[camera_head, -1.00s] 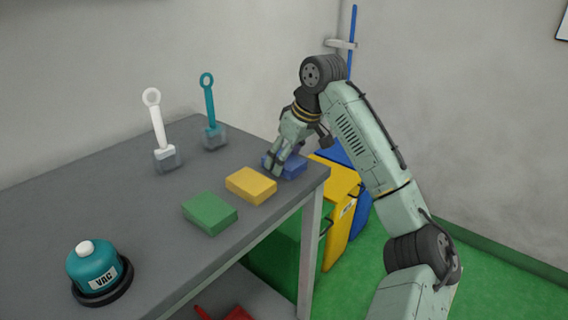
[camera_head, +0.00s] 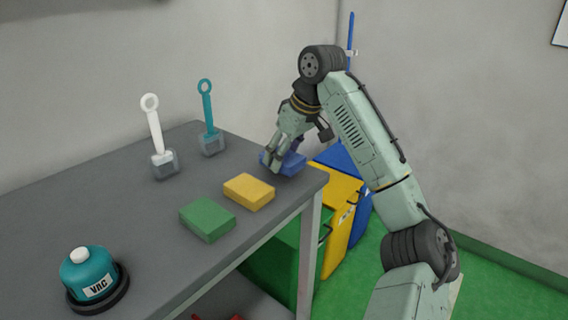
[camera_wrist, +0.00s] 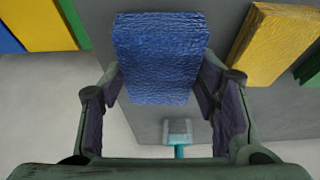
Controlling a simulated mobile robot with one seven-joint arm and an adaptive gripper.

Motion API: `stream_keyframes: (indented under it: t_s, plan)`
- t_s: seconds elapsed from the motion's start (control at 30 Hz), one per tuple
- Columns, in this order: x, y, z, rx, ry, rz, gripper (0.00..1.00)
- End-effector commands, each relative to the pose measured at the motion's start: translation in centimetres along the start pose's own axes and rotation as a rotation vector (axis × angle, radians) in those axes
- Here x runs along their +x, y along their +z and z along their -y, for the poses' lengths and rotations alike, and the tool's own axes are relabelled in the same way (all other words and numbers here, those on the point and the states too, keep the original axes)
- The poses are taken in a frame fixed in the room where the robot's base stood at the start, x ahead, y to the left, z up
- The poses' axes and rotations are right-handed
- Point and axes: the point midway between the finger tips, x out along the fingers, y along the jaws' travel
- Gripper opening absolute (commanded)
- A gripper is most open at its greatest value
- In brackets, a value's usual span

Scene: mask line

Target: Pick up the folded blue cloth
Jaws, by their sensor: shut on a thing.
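The folded blue cloth (camera_head: 292,163) is near the right end of the grey table, beside the yellow cloth. In the wrist view the blue cloth (camera_wrist: 160,58) lies between my two fingers. My gripper (camera_head: 272,158) is shut on the cloth, with a finger on each side of it. It also shows in the wrist view (camera_wrist: 160,98). The cloth looks slightly tilted and close to the table top; I cannot tell whether it is clear of it.
A yellow folded cloth (camera_head: 249,191) and a green one (camera_head: 207,219) lie in a row to the left. A white-handled tool (camera_head: 155,135) and a teal-handled tool (camera_head: 208,118) stand behind. A teal VAC device (camera_head: 94,279) sits at the front left of the table (camera_head: 120,215). Coloured bins stand right.

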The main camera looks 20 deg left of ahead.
Motion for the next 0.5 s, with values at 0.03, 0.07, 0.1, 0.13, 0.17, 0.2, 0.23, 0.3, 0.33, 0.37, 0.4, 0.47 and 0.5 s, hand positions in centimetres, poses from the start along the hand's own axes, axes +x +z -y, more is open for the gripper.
stream_keyframes:
  t_s: [0.03, 0.07, 0.1, 0.13, 0.17, 0.2, 0.23, 0.3, 0.33, 0.37, 0.4, 0.47, 0.5]
  plan:
    - [-0.7, -0.4, 0.1, -0.002, 0.001, -0.002, 0.33]
    - [-1.1, -0.6, 0.1, -0.001, 0.001, -0.002, 0.33]
    - [-1.3, -0.3, 0.3, -0.002, 0.0, -0.001, 0.33]
    - [-1.4, 0.2, 0.7, -0.003, -0.001, -0.002, 0.33]
    - [-1.5, 0.6, 1.1, -0.003, 0.0, -0.002, 0.33]
    - [-1.8, 1.0, 1.7, -0.004, 0.0, -0.001, 0.33]
    - [-2.0, 1.4, 2.1, -0.003, 0.002, -0.002, 0.33]
    - [-2.7, 2.4, 3.0, -0.001, 0.005, -0.001, 0.33]
    - [-2.9, 2.8, 3.5, -0.002, 0.005, 0.0, 0.33]
    - [-3.1, 3.2, 4.0, -0.002, 0.006, 0.001, 0.33]
    - [-3.5, 3.8, 4.6, -0.002, 0.007, 0.0, 0.33]
    - [-4.0, 4.8, 5.7, -0.002, 0.007, 0.001, 0.33]
    - [-4.4, 5.4, 6.5, -0.003, 0.007, 0.0, 0.33]
